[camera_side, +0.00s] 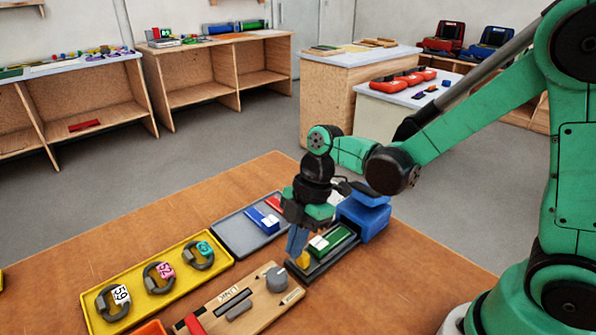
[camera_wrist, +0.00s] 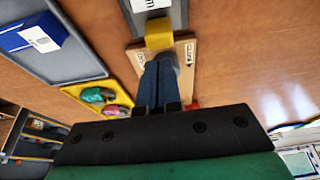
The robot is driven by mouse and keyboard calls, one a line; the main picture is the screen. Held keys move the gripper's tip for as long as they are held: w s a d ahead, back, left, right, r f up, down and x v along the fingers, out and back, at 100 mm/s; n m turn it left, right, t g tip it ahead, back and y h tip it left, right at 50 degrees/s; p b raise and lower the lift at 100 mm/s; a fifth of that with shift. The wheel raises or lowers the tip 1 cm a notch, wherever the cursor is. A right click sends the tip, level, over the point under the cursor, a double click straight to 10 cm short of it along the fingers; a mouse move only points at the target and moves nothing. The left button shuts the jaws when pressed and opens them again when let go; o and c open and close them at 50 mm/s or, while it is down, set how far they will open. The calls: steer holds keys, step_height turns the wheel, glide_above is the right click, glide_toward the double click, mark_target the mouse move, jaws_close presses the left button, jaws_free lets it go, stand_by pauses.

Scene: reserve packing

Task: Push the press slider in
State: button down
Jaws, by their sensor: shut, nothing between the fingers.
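The press has a dark base (camera_side: 322,263) with a blue block (camera_side: 368,222) at its far end. A green piece with a white label (camera_side: 338,236) lies on the base. The yellow slider (camera_side: 303,260) is at the near end of the base, partly hidden by my fingers. It also shows in the wrist view (camera_wrist: 158,33), just beyond my fingertips. My gripper (camera_side: 296,250) points down with its blue fingers shut and empty, right beside the yellow slider. In the wrist view the fingertips (camera_wrist: 158,58) meet the slider's edge in the picture; I cannot tell whether they touch it.
A wooden board with a grey knob (camera_side: 262,298) lies close in front of the press. A yellow tray (camera_side: 180,298) with several tagged rings is at the left. A grey tray (camera_side: 230,240) holds a blue and a red piece. Bare table lies right of the press.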

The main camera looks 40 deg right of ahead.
mark_target(319, 240)
steer(key=shift+x, duration=1)
steer(key=d, duration=0.6)
steer(key=shift+d, duration=0.25)
steer(key=s+d+r+m+t+h, duration=0.1)
steer(key=r+m+t+h, duration=0.1)
steer(key=r+m, duration=0.3)
steer(key=s+r+m+t+h, duration=0.1)
steer(key=r+m+t, duration=0.4)
steer(key=m, duration=0.8)
steer(key=shift+s+d+r+h, duration=0.4)
steer(key=shift+s, duration=0.3)
